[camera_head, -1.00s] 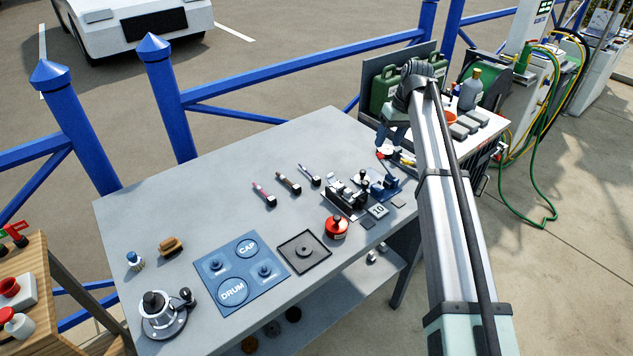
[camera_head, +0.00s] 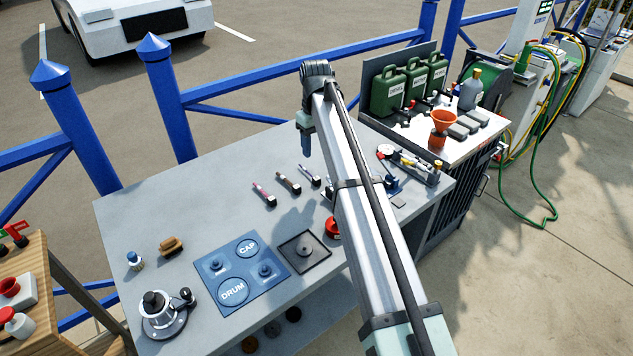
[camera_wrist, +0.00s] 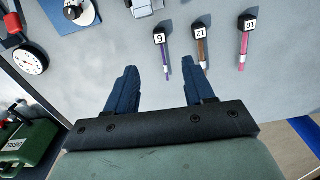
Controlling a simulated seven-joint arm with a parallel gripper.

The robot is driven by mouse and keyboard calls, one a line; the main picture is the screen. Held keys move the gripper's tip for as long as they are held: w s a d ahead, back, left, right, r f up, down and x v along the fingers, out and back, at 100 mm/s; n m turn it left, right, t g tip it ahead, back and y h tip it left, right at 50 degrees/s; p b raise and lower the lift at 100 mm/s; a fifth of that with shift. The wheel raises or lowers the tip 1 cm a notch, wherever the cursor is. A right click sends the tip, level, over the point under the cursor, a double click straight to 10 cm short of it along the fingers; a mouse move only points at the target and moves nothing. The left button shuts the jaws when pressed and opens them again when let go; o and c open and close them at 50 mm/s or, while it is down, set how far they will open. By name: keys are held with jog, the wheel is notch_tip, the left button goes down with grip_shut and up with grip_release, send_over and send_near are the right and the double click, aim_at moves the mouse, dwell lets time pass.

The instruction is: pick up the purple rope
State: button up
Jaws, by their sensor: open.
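The purple rope (camera_wrist: 165,60) is a short thin piece with a black-and-white numbered tag at one end. It lies on the grey bench top, rightmost of three similar ropes in the head view (camera_head: 308,174). In the wrist view it lies beyond my gripper (camera_wrist: 164,76), and its free end shows between the two dark blue fingertips. The fingers are apart with nothing held. In the head view my gripper (camera_head: 306,146) points down above the bench, just behind the ropes; its height above them is hard to tell.
A brown rope (camera_wrist: 201,52) and a pink rope (camera_wrist: 244,45) lie beside it, with tags 12 and 10. A blue mat (camera_head: 228,290), a dark square tray (camera_head: 304,268) and a partly hidden red pot (camera_head: 332,228) are nearer. Green cans (camera_head: 388,92) stand on the right cabinet.

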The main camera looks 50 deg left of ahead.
aim_at(316, 177)
notch_tip(316, 177, down, 11)
jog(key=shift+d+r, duration=0.1)
grip_shut()
dwell(0.9)
